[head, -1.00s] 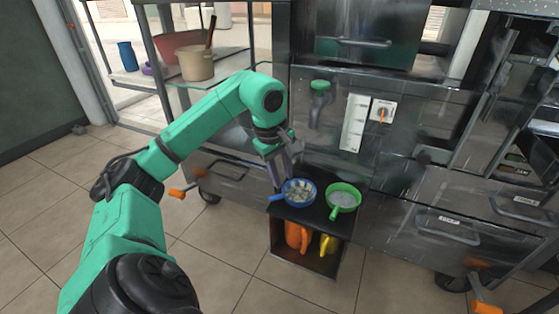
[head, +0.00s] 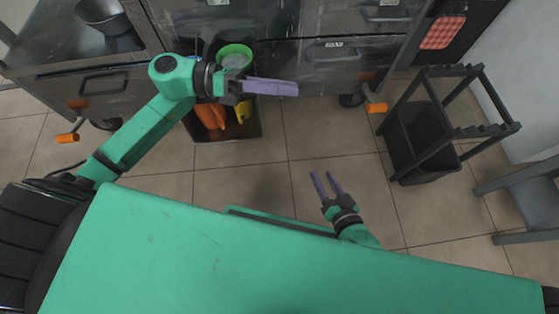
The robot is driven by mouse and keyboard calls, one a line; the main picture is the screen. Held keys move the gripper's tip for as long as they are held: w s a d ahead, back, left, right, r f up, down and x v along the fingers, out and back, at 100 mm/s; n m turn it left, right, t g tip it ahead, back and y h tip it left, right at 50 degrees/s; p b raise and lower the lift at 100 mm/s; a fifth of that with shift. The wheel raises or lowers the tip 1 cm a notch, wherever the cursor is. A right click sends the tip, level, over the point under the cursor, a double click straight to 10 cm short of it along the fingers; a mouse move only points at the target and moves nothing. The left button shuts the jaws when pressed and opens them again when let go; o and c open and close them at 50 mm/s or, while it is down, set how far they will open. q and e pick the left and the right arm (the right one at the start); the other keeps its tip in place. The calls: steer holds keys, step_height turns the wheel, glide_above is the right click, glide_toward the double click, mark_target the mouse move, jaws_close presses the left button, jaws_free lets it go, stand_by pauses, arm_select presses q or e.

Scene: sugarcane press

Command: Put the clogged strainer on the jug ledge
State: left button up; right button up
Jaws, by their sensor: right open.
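The blue strainer with pale bits in it is not visible now; my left arm covers the part of the stand where it stood. A green strainer (head: 235,56) shows just behind my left wrist. My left gripper (head: 292,88) points right, above and in front of the dark stand (head: 229,134); its fingers overlap edge-on, so their gap is hidden, and no strainer shows at their tips. My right gripper (head: 325,176) is open and empty, low in front of the cabinets over the floor. I cannot make out which surface is the jug ledge.
Orange (head: 208,116) and yellow (head: 242,112) items sit inside the stand. A black rack with a bin (head: 423,137) stands at right, beside a grey bench (head: 533,205). A red checked cloth (head: 443,32) hangs at upper right. The tiled floor between is clear.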

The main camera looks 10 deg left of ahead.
arm_select(q)
steer(key=w+a+f+n+t+y, duration=0.1)
steer(key=w+f+n+t+y, duration=0.15)
steer(key=f+n+t, duration=0.75)
steer(key=w+a+n+t+y, duration=0.1)
steer(key=n+t+y, duration=0.2)
steer(key=n, duration=1.6)
steer(key=s+d+f+n+g+y, duration=0.1)
steer(key=s+f+n+y, duration=0.1)
steer(key=s+f+n, duration=0.3)
steer(key=s+d+f+n+g+y, duration=0.2)
steer(key=s+f+n, duration=0.3)
steer(key=f+n, duration=0.4)
step_height(320, 180, down, 2)
steer(key=shift+d+f+n+y, duration=0.1)
steer(key=shift+d+n+y, duration=0.2)
steer(key=shift+n+y, duration=0.1)
